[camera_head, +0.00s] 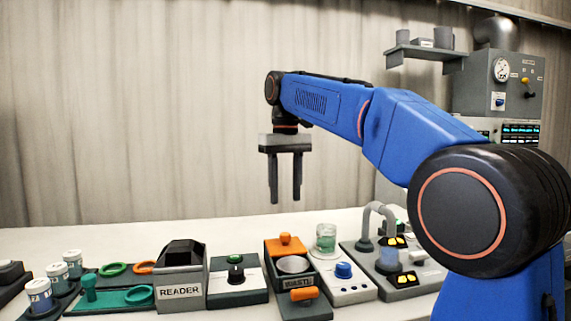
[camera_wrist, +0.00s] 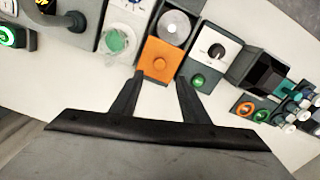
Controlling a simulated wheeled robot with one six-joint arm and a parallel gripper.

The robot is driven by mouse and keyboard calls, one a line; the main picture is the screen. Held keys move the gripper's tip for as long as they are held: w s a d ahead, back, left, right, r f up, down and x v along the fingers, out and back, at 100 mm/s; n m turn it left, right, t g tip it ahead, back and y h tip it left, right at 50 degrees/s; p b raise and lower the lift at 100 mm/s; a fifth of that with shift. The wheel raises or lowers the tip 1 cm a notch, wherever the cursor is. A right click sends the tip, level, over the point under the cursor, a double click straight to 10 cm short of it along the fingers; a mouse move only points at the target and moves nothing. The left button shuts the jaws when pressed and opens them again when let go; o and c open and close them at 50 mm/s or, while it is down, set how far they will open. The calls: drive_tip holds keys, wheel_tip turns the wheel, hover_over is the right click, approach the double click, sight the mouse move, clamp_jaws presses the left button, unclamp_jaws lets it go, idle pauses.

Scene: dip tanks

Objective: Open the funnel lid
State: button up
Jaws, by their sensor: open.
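An orange lid (camera_head: 286,245) with a small orange knob lies on the back part of the station marked WASTE. A round grey funnel mouth (camera_head: 293,265) shows in front of it and looks uncovered. In the wrist view the orange lid (camera_wrist: 161,62) lies beside the grey funnel (camera_wrist: 173,26). My gripper (camera_head: 285,198) points down, open and empty, above and apart from the lid. In the wrist view my gripper (camera_wrist: 160,76) has its fingertips on either side of the knob's position, with the lid below.
The black-topped READER box (camera_head: 180,291) and a white unit with a black knob (camera_head: 237,284) stand to the left. A green jar (camera_head: 326,238) and a white unit with a blue knob (camera_head: 344,288) stand to the right. The bench behind the row is clear.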

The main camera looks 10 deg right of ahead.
wheel_tip(320, 180, up, 7)
drive_tip(key=shift+r, duration=0.2)
drive_tip(key=shift+s, duration=0.1)
idle(0.4)
